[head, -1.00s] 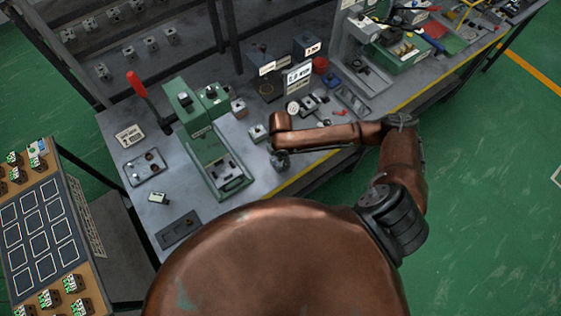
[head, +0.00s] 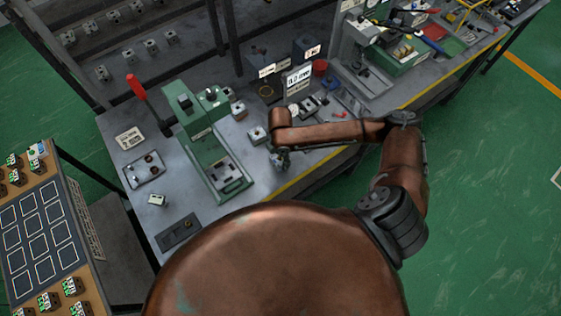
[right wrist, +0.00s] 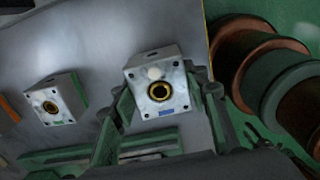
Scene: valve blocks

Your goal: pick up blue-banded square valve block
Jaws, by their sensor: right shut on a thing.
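My right gripper (head: 280,160) is low over the bench's front part in the head view. In the right wrist view its fingers (right wrist: 162,100) are shut on the two sides of a pale square valve block (right wrist: 145,88). This block has a dark round bore with a yellow ring in its face and a small blue band at its lower edge. In the head view the held block is hard to make out at the gripper. Whether it touches the bench is unclear. My left gripper is not in view.
A similar block with a green band (right wrist: 54,102) stands to the left in the right wrist view. A green press (head: 208,145) with a red lever stands left of the gripper. The bench's yellow front edge (head: 300,182) is close by. Small trays and signs stand around.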

